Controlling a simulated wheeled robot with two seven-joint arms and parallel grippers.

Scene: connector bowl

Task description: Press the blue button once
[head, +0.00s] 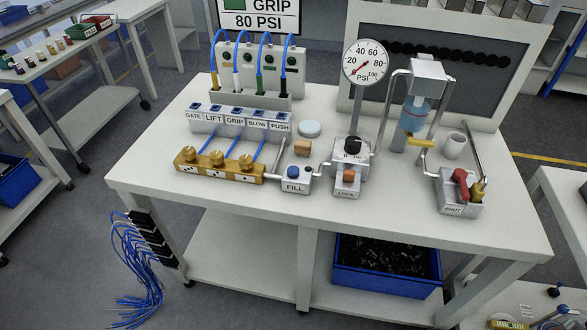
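A round blue button (293,171) sits on top of a small grey box labelled FILL (296,182), near the front middle of the white table. Nothing touches the button. I cannot tell whether it is pressed in. Neither of my grippers is in view.
Left of the box is a brass manifold (218,166) with several knobs; behind it is a labelled socket rail (238,122). Right of it are a black-knobbed regulator (351,150), a gauge (366,64) reading low, a white cup (454,146) and a red-handled SHUT valve (460,190). The front tabletop is clear.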

